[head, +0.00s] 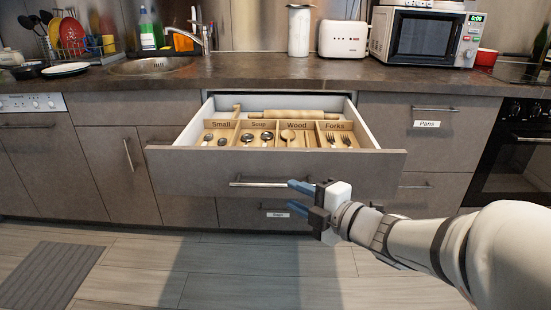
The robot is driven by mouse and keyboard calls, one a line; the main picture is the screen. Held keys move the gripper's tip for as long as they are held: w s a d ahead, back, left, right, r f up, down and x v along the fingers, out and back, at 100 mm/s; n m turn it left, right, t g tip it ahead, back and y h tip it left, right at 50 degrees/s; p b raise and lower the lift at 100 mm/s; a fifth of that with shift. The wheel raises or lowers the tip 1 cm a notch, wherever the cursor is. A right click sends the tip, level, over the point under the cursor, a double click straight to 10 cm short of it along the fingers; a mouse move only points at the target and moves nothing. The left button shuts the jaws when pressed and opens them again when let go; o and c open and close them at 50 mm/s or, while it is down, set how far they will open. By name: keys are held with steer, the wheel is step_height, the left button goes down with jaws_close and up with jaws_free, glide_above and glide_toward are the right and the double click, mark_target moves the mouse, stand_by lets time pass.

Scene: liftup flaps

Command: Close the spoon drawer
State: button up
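The spoon drawer (190,172) is pulled well out below the counter. Inside it, a wooden divider tray (264,127) has labelled sections reading Small, Soup, Wood and Forks, with spoons and forks in them. A rolling pin (290,114) lies behind the tray. A metal bar handle (262,183) is on the drawer front. My gripper (296,197) is in front of the drawer, near the right end of the handle. Its two blue fingers are apart, with nothing seen between them. Whether a finger touches the drawer front or handle cannot be told.
The drawer labelled Pans (427,124) at the right is shut, as is the lower drawer (240,213). An oven (520,150) stands at the far right. The counter (250,75) holds a sink, toaster and microwave. A mat (45,275) lies on otherwise clear floor at left.

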mark_target(277, 187)
steer(key=shift+p+x, duration=0.95)
steer(key=shift+x, duration=2.85)
steer(key=shift+c, duration=0.3)
jaws_close()
